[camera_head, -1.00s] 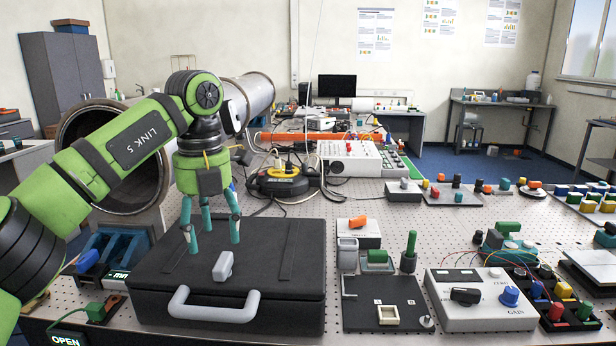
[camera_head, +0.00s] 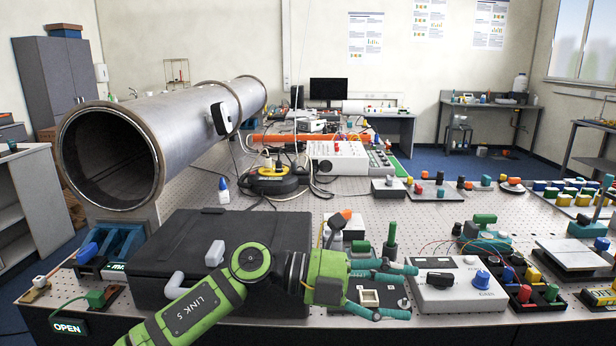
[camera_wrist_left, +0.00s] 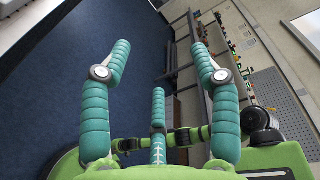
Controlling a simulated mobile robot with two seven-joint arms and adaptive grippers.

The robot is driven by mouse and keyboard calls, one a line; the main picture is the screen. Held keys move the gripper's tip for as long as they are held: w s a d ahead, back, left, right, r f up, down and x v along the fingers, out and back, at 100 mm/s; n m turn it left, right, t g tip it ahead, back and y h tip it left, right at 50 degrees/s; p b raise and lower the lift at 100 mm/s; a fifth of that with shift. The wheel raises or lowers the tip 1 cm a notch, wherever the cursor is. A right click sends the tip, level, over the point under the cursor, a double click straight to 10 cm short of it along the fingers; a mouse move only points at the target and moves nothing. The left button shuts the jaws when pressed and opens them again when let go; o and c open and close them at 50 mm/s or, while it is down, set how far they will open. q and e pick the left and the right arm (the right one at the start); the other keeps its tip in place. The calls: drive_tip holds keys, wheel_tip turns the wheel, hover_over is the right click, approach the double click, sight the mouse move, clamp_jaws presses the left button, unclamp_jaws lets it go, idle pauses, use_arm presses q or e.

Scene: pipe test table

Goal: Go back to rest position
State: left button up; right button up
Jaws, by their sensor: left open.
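My left gripper (camera_head: 396,290) is green with teal segmented fingers. It is at the front edge of the table, pointing right, with its fingers spread and empty. It hides part of a black plate with a small square frame (camera_head: 369,298) behind it. In the left wrist view the three teal fingers (camera_wrist_left: 158,85) stand apart with nothing between them, and blue floor shows beyond. My left arm comes in low and covers the front right corner of the black case (camera_head: 180,240). I do not see my right gripper.
A large metal pipe (camera_head: 165,130) lies at the back left. A grey control box with a blue knob (camera_head: 458,292) stands just right of my left gripper. Several coloured parts and boards crowd the table's right side.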

use_arm(q)
drive_tip(key=w+a+n+t, duration=0.3)
drive_tip(key=a+n+t, duration=0.2)
drive_tip(key=n+t, duration=0.45)
drive_tip(key=w+a+n+t, duration=0.3)
drive_tip(key=a+n+t, duration=0.1)
drive_tip(key=n+t, duration=0.6)
drive_tip(key=s+a+f+n+g+y, duration=0.3)
drive_tip(key=a+f+n+y, duration=1.15)
drive_tip(key=f, duration=0.35)
drive_tip(key=s+a+f+n+g+y, duration=0.1)
drive_tip(key=s+a+f+g, duration=0.25)
drive_tip(key=s+f, duration=0.4)
drive_tip(key=s+a+f+n+g, duration=0.1)
drive_tip(key=s+a+f+g, duration=0.25)
drive_tip(key=s, duration=0.75)
drive_tip(key=s+a+f+n+g+y, duration=0.1)
drive_tip(key=s+a+f+g, duration=0.1)
drive_tip(key=s+f+g, duration=0.55)
wheel_tip(320, 180, down, 20)
drive_tip(key=s+t, duration=0.2)
drive_tip(key=s+a+f+g, duration=0.1)
drive_tip(key=s+a+f, duration=0.1)
drive_tip(key=s+f, duration=1.3)
drive_tip(key=shift+s+a+f+g, duration=0.3)
drive_tip(key=shift+s+a+f, duration=0.1)
drive_tip(key=shift+s, duration=0.25)
use_arm(e)
drive_tip(key=shift+s+d, duration=0.3)
drive_tip(key=shift+s, duration=0.15)
